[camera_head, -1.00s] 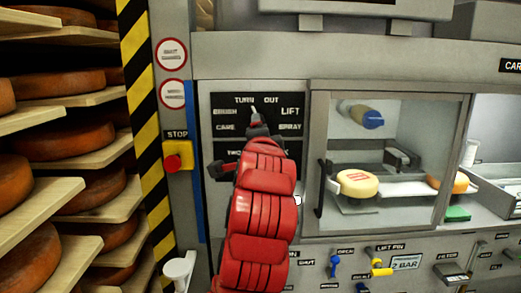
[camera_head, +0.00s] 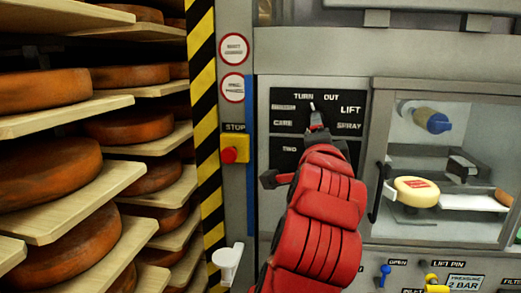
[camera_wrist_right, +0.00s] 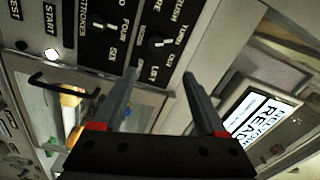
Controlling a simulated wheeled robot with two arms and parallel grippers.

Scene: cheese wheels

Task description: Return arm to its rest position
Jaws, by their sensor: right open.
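My red right arm (camera_head: 320,220) rises from the bottom of the head view in front of the machine's black dial panel (camera_head: 290,120). My left gripper is in neither view.
Shelves (camera_head: 80,215) of orange cheese wheels stand at the left, beside a yellow-black striped post (camera_head: 202,110). A red stop button (camera_head: 230,154) is left of the panel. A glazed compartment (camera_head: 450,220) with a pale cheese wheel (camera_head: 416,191) is at the right.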

